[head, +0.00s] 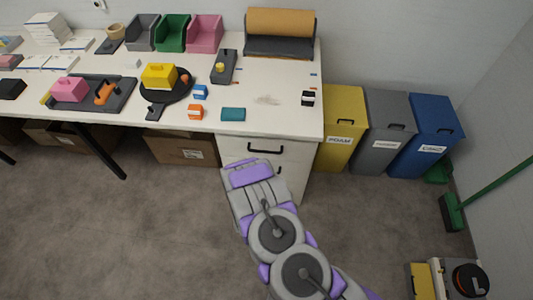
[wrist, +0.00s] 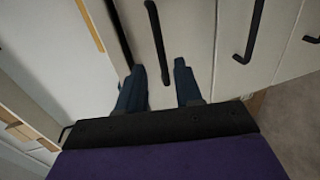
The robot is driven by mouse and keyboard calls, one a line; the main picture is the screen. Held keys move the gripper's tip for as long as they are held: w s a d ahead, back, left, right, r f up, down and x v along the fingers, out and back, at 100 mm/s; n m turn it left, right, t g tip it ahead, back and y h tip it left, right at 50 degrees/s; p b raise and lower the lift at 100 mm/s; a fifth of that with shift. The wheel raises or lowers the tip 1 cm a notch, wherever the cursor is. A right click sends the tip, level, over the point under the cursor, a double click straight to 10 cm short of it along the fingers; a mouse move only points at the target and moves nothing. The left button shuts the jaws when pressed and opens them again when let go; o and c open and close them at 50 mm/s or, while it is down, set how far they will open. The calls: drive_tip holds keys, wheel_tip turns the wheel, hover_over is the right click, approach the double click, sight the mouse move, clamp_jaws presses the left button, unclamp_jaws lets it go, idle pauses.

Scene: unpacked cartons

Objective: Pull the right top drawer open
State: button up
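The top drawer (head: 285,148) is in the white cabinet under the right end of the desk. It looks closed, with a black bar handle (head: 265,151). In the wrist view this drawer front (wrist: 190,35) is seen turned on its side, with its black handle (wrist: 156,40) running down between my fingers. My gripper (wrist: 159,66) is open, one dark blue finger on each side of the handle's lower end. I cannot tell whether either finger touches it. In the head view my purple and grey wrist hides the fingers.
A lower drawer handle (wrist: 257,30) lies to the right in the wrist view. Yellow (head: 342,112), grey (head: 388,118) and blue (head: 428,122) bins stand right of the cabinet. The desk top (head: 265,97) holds cartons, blocks and trays. Grey floor (head: 130,230) is clear in front.

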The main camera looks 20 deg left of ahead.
sight(268, 152)
drive_tip(key=b+x, duration=0.1)
drive_tip(key=x, duration=0.3)
drive_tip(key=a+x, duration=0.1)
drive_tip(key=x, duration=0.4)
drive_tip(key=shift+a+f+b, duration=0.25)
drive_tip(key=shift+b, duration=0.15)
drive_tip(key=shift+w+d, duration=0.25)
drive_tip(key=shift+w, duration=0.1)
drive_tip(key=shift+d+r, duration=0.15)
drive_tip(key=shift+d, duration=0.25)
drive_tip(key=shift+a, duration=0.5)
drive_tip(key=c, duration=0.6)
drive_tip(key=shift+d, duration=0.25)
clamp_jaws()
